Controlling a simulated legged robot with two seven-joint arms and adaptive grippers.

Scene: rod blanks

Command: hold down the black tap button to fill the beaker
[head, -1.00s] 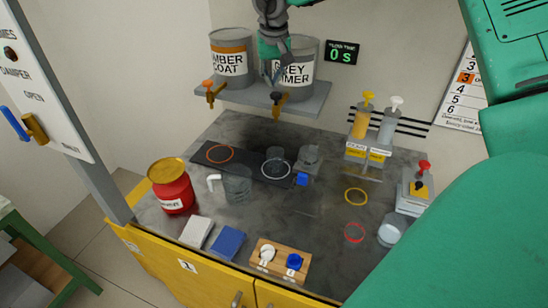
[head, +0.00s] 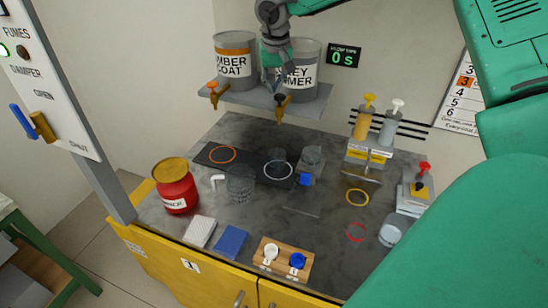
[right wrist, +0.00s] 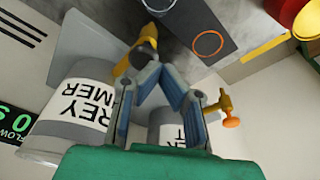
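The black tap button (head: 282,97) sits on a brass tap below the grey primer tank (head: 303,62). It also shows in the right wrist view (right wrist: 148,42), just beyond my fingertips. My right gripper (head: 271,88) comes down from the top in front of the tank. In the right wrist view its two blue-grey fingers (right wrist: 158,70) converge to touching tips, with nothing visible between them. The tips are close to the button; I cannot tell whether they touch it. A clear beaker (head: 276,160) seems to stand in the white ring below the tap, only faintly visible. My left gripper is not in view.
An amber coat tank (head: 236,58) with an orange-topped tap shares the shelf (head: 245,93). The flow timer (head: 343,55) reads 0 s. A glass jug (head: 240,188), a red tin (head: 175,188), a wooden block (head: 283,262) and two pump bottles (head: 376,125) stand on the bench.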

